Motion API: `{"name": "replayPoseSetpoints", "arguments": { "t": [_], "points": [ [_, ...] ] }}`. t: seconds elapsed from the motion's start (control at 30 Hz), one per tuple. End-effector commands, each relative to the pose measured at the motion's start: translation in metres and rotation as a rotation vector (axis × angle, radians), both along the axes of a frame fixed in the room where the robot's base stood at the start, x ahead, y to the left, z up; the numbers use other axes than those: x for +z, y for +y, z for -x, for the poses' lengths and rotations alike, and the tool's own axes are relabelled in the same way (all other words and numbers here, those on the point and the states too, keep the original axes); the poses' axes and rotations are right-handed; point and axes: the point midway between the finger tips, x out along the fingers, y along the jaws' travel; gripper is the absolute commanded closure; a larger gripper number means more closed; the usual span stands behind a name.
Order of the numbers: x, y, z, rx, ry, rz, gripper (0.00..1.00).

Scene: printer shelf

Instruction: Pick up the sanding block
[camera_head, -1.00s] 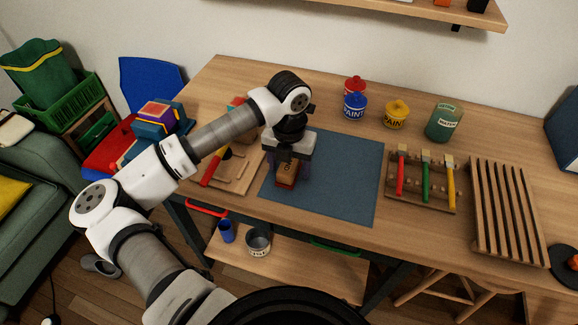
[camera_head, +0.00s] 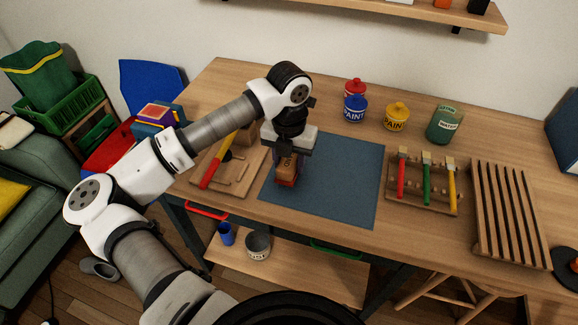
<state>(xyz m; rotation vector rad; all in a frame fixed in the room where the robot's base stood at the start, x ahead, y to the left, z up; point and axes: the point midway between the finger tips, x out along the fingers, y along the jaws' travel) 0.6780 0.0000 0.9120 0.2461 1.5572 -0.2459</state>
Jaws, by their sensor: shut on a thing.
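The sanding block (camera_head: 287,170) is a small block with a tan-brown upper part and a red lower part. It is at the left side of the blue-grey mat (camera_head: 345,185) on the workbench. My gripper (camera_head: 288,160) points down from above and is shut on the block, with its fingers at the block's sides. Part of the block's top and far side is hidden by my gripper. I cannot tell whether the block is touching the mat or just above it.
A wooden board with a red-and-yellow tool (camera_head: 212,172) lies left of the mat. Paint pots, including a yellow one (camera_head: 396,115), and a green jar (camera_head: 445,124) stand behind. A brush rack (camera_head: 424,198) and a slatted rack (camera_head: 507,212) are to the right. Most of the mat is clear.

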Motion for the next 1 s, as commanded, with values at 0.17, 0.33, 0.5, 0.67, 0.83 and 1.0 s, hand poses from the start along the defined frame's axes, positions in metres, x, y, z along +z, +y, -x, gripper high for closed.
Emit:
{"name": "replayPoseSetpoints", "arguments": {
  "t": [0.17, 0.33, 0.5, 0.67, 0.83, 1.0],
  "points": [
    [0.039, 0.0, -0.001, -0.001, -0.007, -0.004, 0.84],
    [0.09, 0.0, -0.001, 0.0, -0.006, -0.003, 0.84],
    [0.135, 0.0, -0.001, 0.001, -0.004, -0.002, 0.84],
    [0.163, 0.0, 0.0, 0.001, -0.003, -0.001, 0.84],
    [0.176, 0.0, 0.0, -0.001, -0.001, 0.0, 0.84],
    [0.179, 0.0, 0.0, -0.001, -0.001, 0.001, 0.84]
  ]
}}
